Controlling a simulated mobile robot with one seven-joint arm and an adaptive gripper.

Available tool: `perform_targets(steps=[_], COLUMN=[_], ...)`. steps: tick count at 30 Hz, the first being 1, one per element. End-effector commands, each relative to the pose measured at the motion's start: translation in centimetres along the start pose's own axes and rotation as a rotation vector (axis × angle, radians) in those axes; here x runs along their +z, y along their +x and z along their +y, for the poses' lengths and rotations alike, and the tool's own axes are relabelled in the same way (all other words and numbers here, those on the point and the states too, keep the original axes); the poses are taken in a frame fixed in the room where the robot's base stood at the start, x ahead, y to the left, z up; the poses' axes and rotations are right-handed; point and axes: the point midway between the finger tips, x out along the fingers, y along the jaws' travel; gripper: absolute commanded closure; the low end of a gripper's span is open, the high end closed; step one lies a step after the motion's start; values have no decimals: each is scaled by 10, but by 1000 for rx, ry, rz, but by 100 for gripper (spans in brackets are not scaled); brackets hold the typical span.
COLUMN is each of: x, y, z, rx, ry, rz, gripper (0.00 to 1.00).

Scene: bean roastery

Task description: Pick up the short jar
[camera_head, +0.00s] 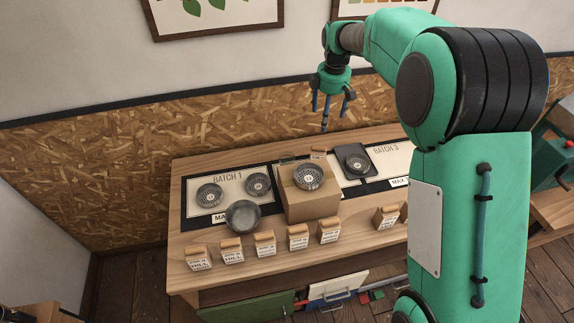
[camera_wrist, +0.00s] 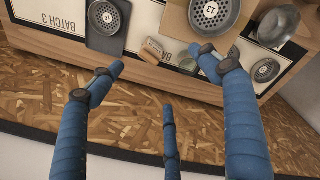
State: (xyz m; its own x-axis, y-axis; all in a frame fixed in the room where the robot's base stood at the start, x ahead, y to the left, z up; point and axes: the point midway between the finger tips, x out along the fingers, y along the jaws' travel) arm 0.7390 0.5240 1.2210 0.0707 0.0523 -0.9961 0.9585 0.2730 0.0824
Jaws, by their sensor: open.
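Two (camera_head: 209,195) (camera_head: 258,184) are on the Batch 1 mat, one (camera_head: 309,177) is on a cardboard box, and one (camera_head: 357,163) is on a dark square plate at Batch 3. Seen mostly from above, I cannot tell which is the short jar.
Several labelled bags (camera_head: 265,244) line the front edge. A small wooden block (camera_head: 318,153) and a clear piece (camera_head: 287,159) stand behind the box. The chipboard wall (camera_head: 120,165) is close behind.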

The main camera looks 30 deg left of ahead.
Motion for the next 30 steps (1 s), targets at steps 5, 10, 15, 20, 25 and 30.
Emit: perform_targets(steps=[5,10,15,20,25,30], x=[-47,-88,-120,-139,-144,-144], y=[44,85,120,138,144,144], z=[7,9,6,4,3,3], rx=[-29,-55,-75,-84,-87,-88], ry=[-124,-240,-336,-389,-406,-406], rz=[-6,-10,-13,-13,-13,-14], gripper=[23,23,23,23,23,23])
